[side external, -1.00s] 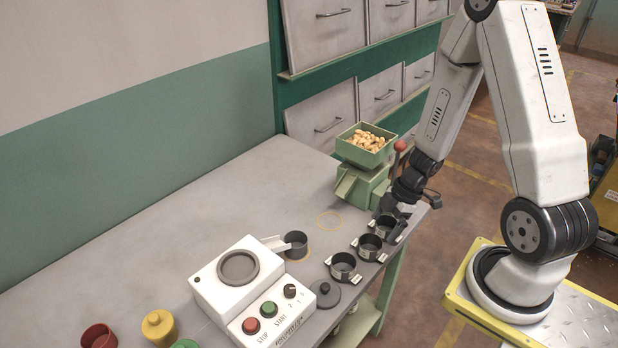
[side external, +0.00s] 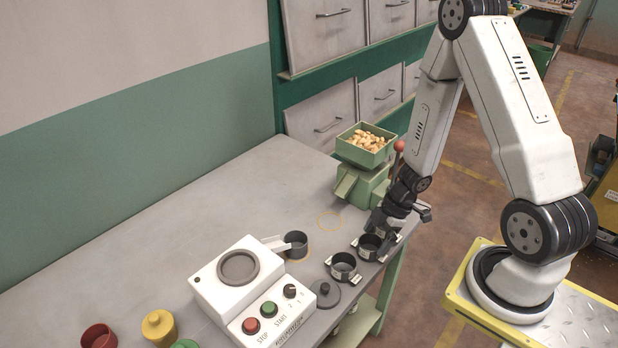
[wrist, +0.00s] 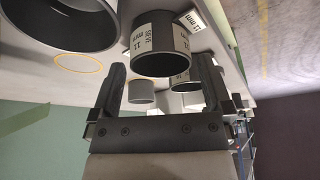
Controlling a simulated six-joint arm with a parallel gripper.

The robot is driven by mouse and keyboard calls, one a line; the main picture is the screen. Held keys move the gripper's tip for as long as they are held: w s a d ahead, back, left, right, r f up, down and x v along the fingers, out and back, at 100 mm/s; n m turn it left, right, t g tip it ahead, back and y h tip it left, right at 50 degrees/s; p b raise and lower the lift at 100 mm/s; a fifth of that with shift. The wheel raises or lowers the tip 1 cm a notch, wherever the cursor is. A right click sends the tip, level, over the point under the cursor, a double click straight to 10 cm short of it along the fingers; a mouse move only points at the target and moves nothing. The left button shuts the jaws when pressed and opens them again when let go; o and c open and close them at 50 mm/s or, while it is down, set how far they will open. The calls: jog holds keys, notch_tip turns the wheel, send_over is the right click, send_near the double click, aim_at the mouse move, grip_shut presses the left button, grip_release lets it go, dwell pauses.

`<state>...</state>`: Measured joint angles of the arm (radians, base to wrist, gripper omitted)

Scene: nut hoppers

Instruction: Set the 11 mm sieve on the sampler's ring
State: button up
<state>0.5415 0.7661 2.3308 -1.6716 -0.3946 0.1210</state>
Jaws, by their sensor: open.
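Dark round sieves stand in a row of holders along the bench edge. In the side view the near sieve (side external: 343,265) and the middle sieve (side external: 370,245) show clearly; my arm hides much of the far end. My gripper (side external: 378,222) is low at that end, pointing down. In the wrist view my open gripper (wrist: 161,72) has one labelled sieve (wrist: 155,48) just beyond and between its fingers, not gripped. I cannot tell for certain which part is the sampler's ring.
A green hopper (side external: 365,143) of nuts stands behind my gripper. A yellow circle (side external: 330,221) marks the bench near a handled cup (side external: 296,244). A white control box (side external: 212,286) with a round grey top stands at front left. The bench's back left is clear.

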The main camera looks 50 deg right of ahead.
jog(key=shift+x, duration=1.15)
jog(key=c, duration=1.1)
jog(key=shift+r, duration=0.2)
jog(key=shift+r, duration=8.8)
